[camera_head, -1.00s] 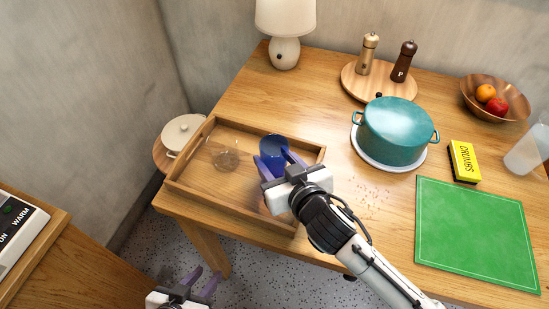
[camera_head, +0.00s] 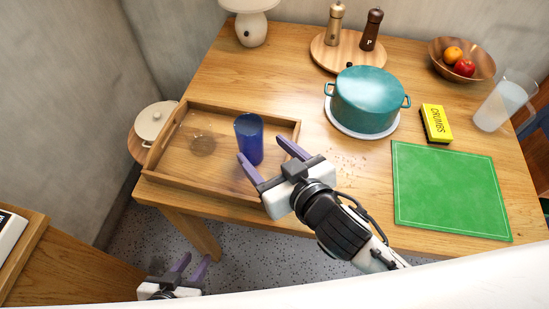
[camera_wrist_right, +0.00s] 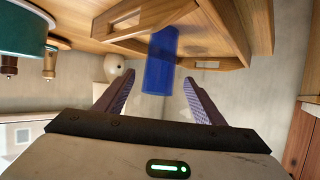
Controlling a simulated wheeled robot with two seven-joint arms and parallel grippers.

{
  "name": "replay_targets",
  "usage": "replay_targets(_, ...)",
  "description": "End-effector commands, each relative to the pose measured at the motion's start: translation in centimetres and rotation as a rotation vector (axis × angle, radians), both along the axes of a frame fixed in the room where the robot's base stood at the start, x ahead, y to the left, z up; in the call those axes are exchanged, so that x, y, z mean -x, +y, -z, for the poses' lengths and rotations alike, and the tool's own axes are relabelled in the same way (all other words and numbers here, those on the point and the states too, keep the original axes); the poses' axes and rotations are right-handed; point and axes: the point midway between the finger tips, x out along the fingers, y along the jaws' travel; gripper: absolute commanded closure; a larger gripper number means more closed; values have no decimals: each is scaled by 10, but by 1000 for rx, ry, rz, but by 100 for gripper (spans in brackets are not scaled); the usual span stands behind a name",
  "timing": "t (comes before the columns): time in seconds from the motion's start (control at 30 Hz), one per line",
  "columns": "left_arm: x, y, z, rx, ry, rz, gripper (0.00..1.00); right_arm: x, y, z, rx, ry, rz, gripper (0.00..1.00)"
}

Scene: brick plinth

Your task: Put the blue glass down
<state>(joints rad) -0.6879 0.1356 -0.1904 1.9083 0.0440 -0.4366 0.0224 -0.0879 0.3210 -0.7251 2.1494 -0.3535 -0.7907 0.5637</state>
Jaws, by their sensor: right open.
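The blue glass (camera_head: 249,138) stands upright inside the wooden tray (camera_head: 175,179), towards its right side. In the right wrist view the blue glass (camera_wrist_right: 159,62) appears ahead of the gripper, between the lines of the two fingers. My right gripper (camera_head: 260,148) is open and empty at the near right of the glass, with its purple fingers spread. One finger covers part of the glass's lower edge in the head view. The right fingers also show in the wrist view (camera_wrist_right: 155,82). My left gripper (camera_head: 196,257) is low at the bottom left, away from the table, its fingers apart with nothing between them.
A small clear glass item (camera_head: 202,143) is in the tray's left part. A lamp (camera_head: 251,28) stands behind.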

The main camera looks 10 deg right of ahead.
Motion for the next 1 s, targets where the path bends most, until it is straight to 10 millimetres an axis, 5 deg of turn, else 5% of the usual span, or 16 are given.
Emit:
replay_targets(0.3,0,0,0,0,-1,0,69,34,-15,-15,0,0,0,37)
replay_targets(1.0,-2,0,-1,0,-4,0,69,35,-15,-16,0,-1,0,37)
